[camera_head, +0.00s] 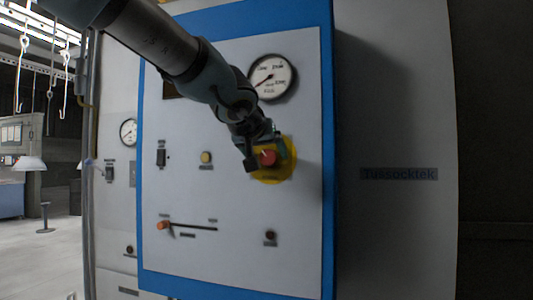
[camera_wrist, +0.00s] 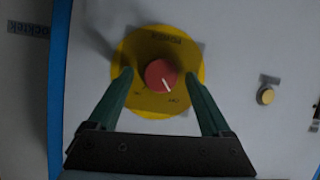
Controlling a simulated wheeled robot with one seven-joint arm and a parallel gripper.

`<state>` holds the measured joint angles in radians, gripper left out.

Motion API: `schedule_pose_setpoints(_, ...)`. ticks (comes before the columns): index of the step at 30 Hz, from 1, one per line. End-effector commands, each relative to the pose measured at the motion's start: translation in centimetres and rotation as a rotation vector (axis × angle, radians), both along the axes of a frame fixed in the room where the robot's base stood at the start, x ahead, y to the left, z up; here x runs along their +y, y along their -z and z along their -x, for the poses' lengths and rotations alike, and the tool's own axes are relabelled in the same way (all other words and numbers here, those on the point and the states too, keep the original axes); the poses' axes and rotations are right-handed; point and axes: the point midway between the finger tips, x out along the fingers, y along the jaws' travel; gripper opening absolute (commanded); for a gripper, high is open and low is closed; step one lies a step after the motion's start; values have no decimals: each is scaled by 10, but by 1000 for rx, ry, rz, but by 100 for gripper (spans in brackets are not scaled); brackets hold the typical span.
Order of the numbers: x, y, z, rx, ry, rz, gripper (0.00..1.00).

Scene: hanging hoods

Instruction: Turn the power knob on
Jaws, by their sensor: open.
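The power knob (camera_head: 268,158) is a red round knob on a yellow round plate (camera_head: 287,171), on the white front of a blue-edged control panel. In the wrist view the red knob (camera_wrist: 161,75) has a white mark pointing down and slightly right, and the yellow plate (camera_wrist: 155,103) carries small dark lettering. My gripper (camera_wrist: 160,85) is open, with one green finger on each side of the knob. The fingertips appear over the yellow plate, with gaps to the knob. In the head view my gripper (camera_head: 268,160) is in front of the plate and partly hides it.
The panel (camera_head: 230,240) also has a gauge (camera_head: 272,77), a yellow button (camera_head: 206,157), a black switch (camera_head: 161,158), an orange-handled slider (camera_head: 163,225) and a small dark knob (camera_head: 270,237). Right of it is a grey wall with a nameplate (camera_head: 399,174). Open floor lies at far left.

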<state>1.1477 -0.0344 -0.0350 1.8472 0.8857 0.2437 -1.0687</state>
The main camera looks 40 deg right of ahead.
Motion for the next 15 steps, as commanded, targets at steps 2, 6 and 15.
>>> schedule_pose_setpoints(2,0,0,0,0,0,0,83)
schedule_pose_setpoints(6,0,0,0,0,0,0,83)
schedule_pose_setpoints(15,0,0,0,0,0,0,49)
